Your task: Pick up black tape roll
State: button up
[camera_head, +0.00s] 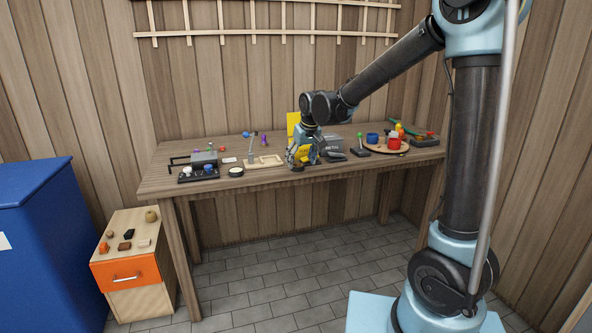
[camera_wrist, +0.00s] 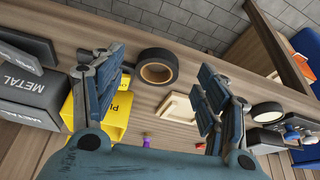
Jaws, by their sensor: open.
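The black tape roll (camera_wrist: 142,70) lies flat on the wooden workbench in the wrist view, its tan core showing. It sits past the fingertips, in the gap between them, and nothing grips it. In the head view I cannot clearly make it out, as my gripper covers that spot. My gripper (camera_wrist: 160,82) is open and empty, its two dark blue-grey fingers spread on either side of the roll. In the head view my gripper (camera_head: 302,156) is low over the front middle of the bench.
A yellow bin (camera_wrist: 116,112) and grey boxes marked METAL (camera_wrist: 32,92) stand close to the left finger. A pale wooden frame (camera_head: 264,162) lies left of my gripper. A round black-rimmed item (camera_head: 236,172) lies farther left. A round tray (camera_head: 372,148) stands right.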

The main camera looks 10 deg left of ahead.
aim_at(300, 164)
jog(key=shift+x, duration=1.55)
jog(key=c, duration=1.2)
jog(key=shift+o, duration=0.2)
jog(key=shift+r, duration=0.1)
